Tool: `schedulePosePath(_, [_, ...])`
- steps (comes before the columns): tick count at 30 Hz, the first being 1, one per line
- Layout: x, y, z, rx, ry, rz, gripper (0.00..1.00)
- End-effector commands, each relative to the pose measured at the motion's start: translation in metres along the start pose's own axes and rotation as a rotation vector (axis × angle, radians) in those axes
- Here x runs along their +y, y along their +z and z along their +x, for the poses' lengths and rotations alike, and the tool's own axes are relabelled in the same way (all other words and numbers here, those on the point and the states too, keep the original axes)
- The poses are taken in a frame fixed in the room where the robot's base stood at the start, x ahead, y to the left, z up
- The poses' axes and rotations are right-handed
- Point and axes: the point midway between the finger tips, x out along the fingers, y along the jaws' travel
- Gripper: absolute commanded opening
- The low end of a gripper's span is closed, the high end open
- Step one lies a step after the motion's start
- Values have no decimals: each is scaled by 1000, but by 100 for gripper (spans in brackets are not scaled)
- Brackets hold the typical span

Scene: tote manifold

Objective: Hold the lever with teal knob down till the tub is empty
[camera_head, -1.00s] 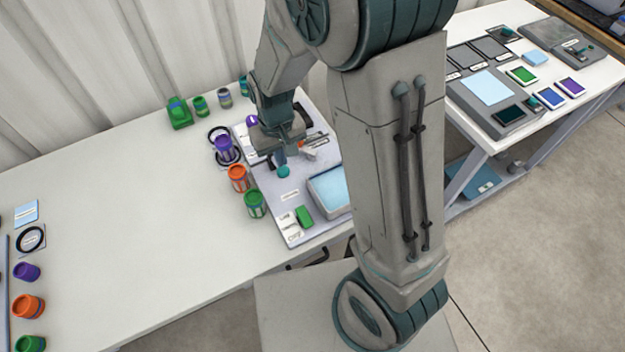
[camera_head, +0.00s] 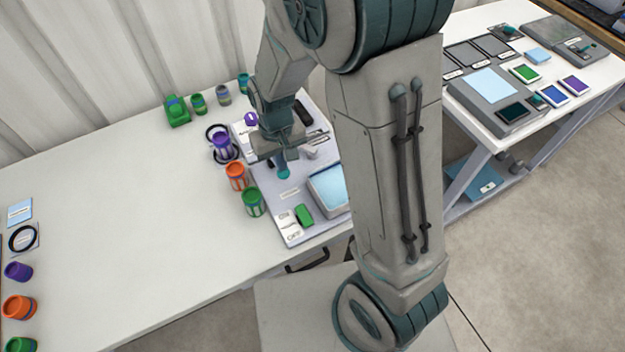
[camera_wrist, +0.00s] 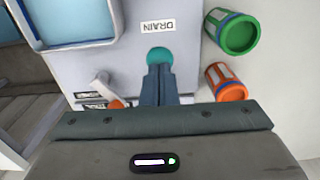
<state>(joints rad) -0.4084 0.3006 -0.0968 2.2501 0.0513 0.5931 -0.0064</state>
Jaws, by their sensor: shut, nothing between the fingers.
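The teal knob (camera_head: 284,175) is on the panel on the bench, beside the tub. My gripper (camera_head: 281,163) is shut and empty, fingers pointing down at the knob. In the wrist view, my gripper (camera_wrist: 160,70) overlaps the knob's near edge; I cannot tell whether it presses on it. The lever's arm is hidden by my fingers. The tub (camera_head: 317,197) holds light blue liquid and is partly hidden by my arm; the tub's rim (camera_wrist: 76,46) shows at upper left in the wrist view.
An orange-tipped lever (camera_wrist: 108,92) is near my fingers. Orange (camera_head: 237,177), green (camera_head: 253,202) and purple (camera_head: 221,144) cans stand left of the panel. The bench's left middle is clear.

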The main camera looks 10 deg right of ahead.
Motion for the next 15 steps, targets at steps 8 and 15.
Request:
schedulePosePath(8, [0, 0, 13, 1, 0, 0, 0])
schedulePosePath(15, [0, 0, 23, 0, 0, 0, 0])
